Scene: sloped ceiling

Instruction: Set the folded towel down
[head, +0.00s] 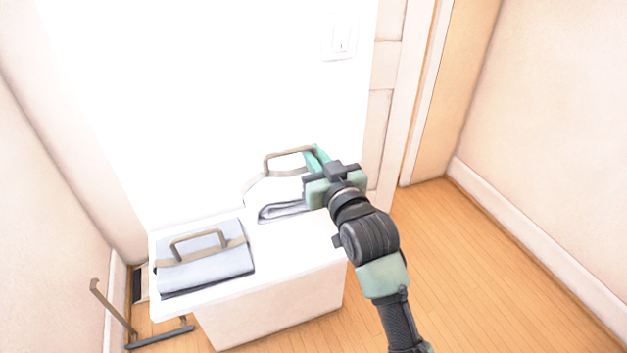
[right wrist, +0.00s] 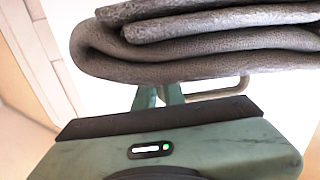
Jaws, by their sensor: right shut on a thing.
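A grey folded towel (head: 283,211) with a tan handle (head: 289,160) is at the right end of a white bench (head: 300,250) in the head view. My right gripper (head: 316,157) is shut on the handle, at its right side. In the right wrist view the towel's thick folded layers (right wrist: 200,55) fill the top, beyond my green fingers (right wrist: 160,96), with the handle (right wrist: 220,91) behind. My arm hides part of the towel's right side. I cannot tell whether its underside touches the bench. My left gripper is not in view.
A second folded towel (head: 207,269), blue-grey with a tan band and handle, lies on the bench's left end. A narrow bare strip of bench top lies between the two towels. A metal stand (head: 115,310) is at the lower left. Wooden floor (head: 480,280) is clear at right.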

